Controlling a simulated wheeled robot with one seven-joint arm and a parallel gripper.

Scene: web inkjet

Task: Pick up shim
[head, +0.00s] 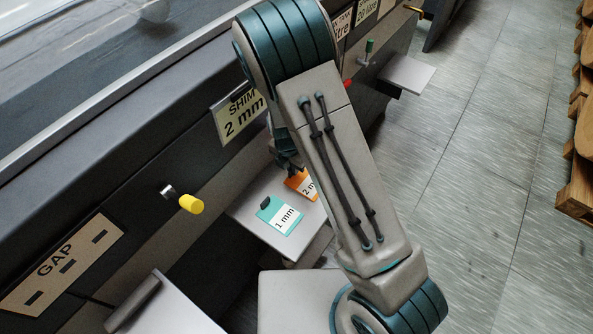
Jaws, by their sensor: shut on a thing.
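An orange shim marked "2 m…" (299,184) is at the small grey shelf, partly hidden behind my arm. My gripper (289,168) is at the orange shim's upper edge, shut on it; the fingertips are small and mostly hidden. I cannot tell whether the orange shim touches the shelf. A teal shim marked "1 mm" (279,216) with a dark grip tab lies on the shelf (250,214), left of and nearer than the orange one. A sign reading "SHIM 2 mm" (240,116) is on the machine above the shelf.
The dark machine side (120,180) runs along the left, with a yellow knob (191,204) sticking out and a "GAP" plate (62,262). Another grey shelf (407,75) juts out farther back. Wooden pallets (578,150) stand at right. The tiled floor (480,190) between is clear.

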